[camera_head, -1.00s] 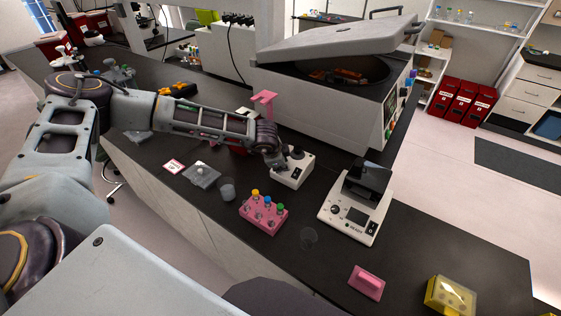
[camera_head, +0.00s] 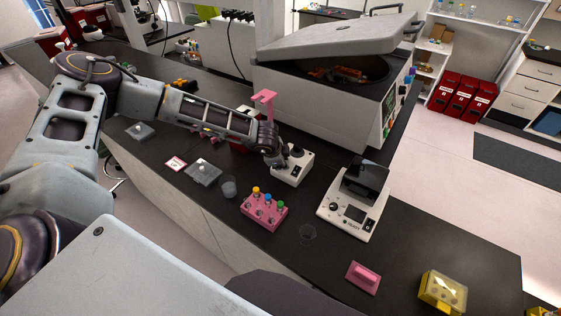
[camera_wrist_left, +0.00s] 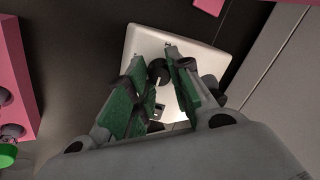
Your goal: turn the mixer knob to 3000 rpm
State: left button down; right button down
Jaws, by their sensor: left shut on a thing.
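In the left wrist view, the white mixer body (camera_wrist_left: 205,60) lies under my left gripper (camera_wrist_left: 157,72). Its green-padded fingers are close around a black round knob (camera_wrist_left: 158,70) and shut on it. The knob's pointer and any rpm reading cannot be made out. My right gripper is in neither view.
A pink tube rack (camera_head: 264,211) with coloured caps stands in front of the mixer. A large open-lidded centrifuge (camera_head: 325,110) is behind. A pink block (camera_head: 363,277) and a yellow box (camera_head: 441,290) lie at front right.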

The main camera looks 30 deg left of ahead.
pick_arm(q)
jog(key=shift+r, duration=0.1)
jog(key=c, duration=1.3)
grip_release()
jog(key=shift+o, duration=0.2)
jog(key=v, duration=1.1)
jog(key=shift+s+r, duration=0.2)
jog(key=shift+r, duration=0.15)
jog(key=shift+d, duration=0.15)
